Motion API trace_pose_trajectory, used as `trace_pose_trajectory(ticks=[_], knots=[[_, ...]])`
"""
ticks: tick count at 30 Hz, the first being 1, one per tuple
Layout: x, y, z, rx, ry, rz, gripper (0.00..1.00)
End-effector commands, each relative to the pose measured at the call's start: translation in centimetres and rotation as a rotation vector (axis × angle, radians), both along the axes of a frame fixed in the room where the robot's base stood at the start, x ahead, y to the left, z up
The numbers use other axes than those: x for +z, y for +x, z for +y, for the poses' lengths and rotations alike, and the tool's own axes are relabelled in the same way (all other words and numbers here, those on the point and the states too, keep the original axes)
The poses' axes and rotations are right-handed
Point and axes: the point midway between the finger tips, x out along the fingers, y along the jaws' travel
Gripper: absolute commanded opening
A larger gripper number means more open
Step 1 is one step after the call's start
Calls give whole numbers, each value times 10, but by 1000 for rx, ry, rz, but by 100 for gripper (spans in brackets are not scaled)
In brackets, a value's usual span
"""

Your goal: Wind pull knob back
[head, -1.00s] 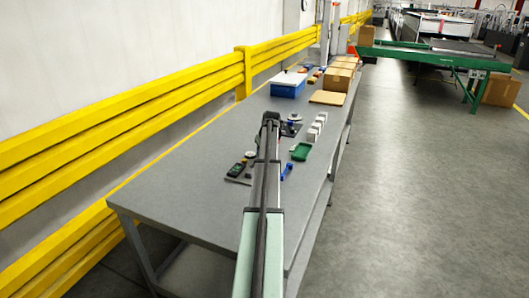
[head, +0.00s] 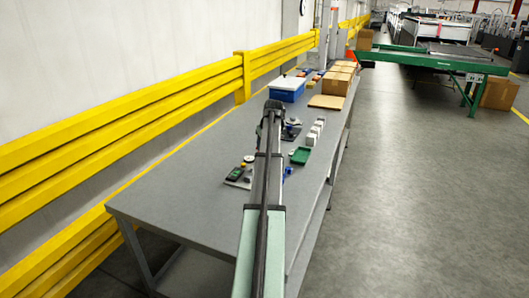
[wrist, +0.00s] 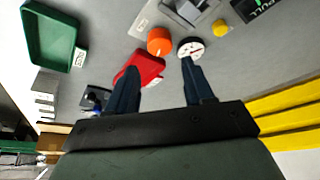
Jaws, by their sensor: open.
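In the wrist view an orange round knob (wrist: 160,40) stands beside a white-faced dial (wrist: 191,47), with a small yellow knob (wrist: 221,28) to its right. A black plate (wrist: 262,8) with lettering like "PULL" is cut off at the top edge. I cannot tell which of these knobs is the pull knob. My gripper (wrist: 162,78) is open, its fingers spread, with the left one overlapping a red block (wrist: 143,68) in the picture. I see nothing held between them. In the head view my gripper (head: 273,108) is over the bench, and my arm hides part of the bench items.
The grey bench (head: 190,205) has bare room at its near end. A green tray (head: 301,155), white blocks (head: 316,131), a blue bin (head: 287,90) and cardboard boxes (head: 338,82) stand on it. A yellow rail (head: 120,120) runs along the wall side.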

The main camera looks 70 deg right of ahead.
Motion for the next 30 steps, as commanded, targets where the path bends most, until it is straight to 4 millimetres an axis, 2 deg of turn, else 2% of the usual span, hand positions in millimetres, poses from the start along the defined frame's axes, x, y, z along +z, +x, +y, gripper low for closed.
trace_pose_trajectory(ticks=[6, 12, 23, 28, 30], knots=[[33, -10, 10, 0, -1, 1, 52], [49, -15, 15, 0, -1, 1, 52], [52, -15, 16, 0, 1, 1, 52], [52, -7, 19, 10, 1, 1, 66], [52, 4, 23, 24, 1, 1, 67]])
